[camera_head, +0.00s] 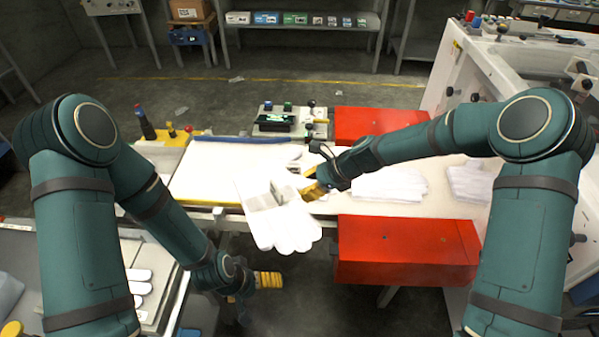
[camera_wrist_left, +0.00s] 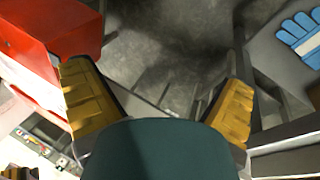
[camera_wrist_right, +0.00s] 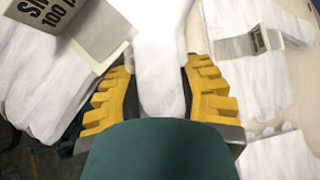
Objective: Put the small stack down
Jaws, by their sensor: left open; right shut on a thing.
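The small stack (camera_head: 283,222) is a bundle of white gloves with a grey band, in front of the white worktop's front edge in the head view. My right gripper (camera_head: 314,190) is shut on it from its right side. In the right wrist view, white glove material (camera_wrist_right: 162,60) lies between the yellow fingers of the right gripper (camera_wrist_right: 160,95).
Other white glove stacks (camera_head: 390,185) (camera_head: 470,180) lie on the worktop (camera_head: 215,165) to the right. Red boxes (camera_head: 405,250) (camera_head: 375,124) stand at its front and back. A control box (camera_head: 287,120) sits behind.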

